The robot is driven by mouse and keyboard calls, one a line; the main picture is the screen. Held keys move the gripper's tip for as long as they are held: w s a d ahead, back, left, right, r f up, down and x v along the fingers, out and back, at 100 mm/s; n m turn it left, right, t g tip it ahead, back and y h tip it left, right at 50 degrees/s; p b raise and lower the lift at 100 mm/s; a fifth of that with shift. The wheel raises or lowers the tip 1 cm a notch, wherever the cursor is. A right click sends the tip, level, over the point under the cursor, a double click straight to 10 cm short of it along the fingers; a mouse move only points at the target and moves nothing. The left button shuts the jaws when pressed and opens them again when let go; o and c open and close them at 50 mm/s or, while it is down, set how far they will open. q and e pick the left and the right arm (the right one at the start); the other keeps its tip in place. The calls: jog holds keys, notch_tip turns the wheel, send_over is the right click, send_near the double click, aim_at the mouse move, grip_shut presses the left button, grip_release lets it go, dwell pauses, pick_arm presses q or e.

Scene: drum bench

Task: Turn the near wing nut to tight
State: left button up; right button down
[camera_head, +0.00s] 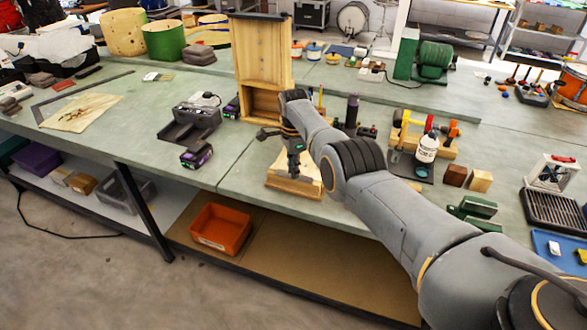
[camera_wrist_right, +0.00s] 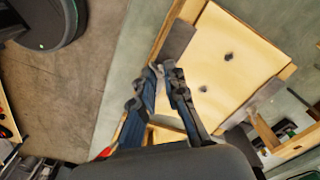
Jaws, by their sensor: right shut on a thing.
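A pale wooden board (camera_head: 312,190) lies at the near edge of the bench, below my right gripper (camera_head: 294,172) in the head view. The right wrist view shows the board (camera_wrist_right: 226,35) with two small dark spots on its face and grey strips at its edges. In that view my right gripper (camera_wrist_right: 165,70) has its fingertips close together at one edge of the board. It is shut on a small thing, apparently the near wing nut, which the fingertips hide. I cannot make out the nut's angle. My left gripper is not in view.
A tall wooden cabinet (camera_head: 262,55) stands behind the board. A dark grey device (camera_head: 190,122) is to the left. A white bottle (camera_head: 427,148) and wooden blocks (camera_head: 480,180) are to the right. An orange bin (camera_head: 221,228) sits on the lower shelf.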

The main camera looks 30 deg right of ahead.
jog(key=m, duration=0.5)
jog(key=shift+m, duration=0.3)
jog(key=m, duration=0.5)
jog(key=shift+f+m, duration=0.1)
jog(key=shift+m, duration=0.3)
jog(key=c, duration=1.4)
grip_release()
jog(key=shift+r, duration=0.2)
notch_tip(320, 180, up, 12)
jog(key=shift+f, duration=0.15)
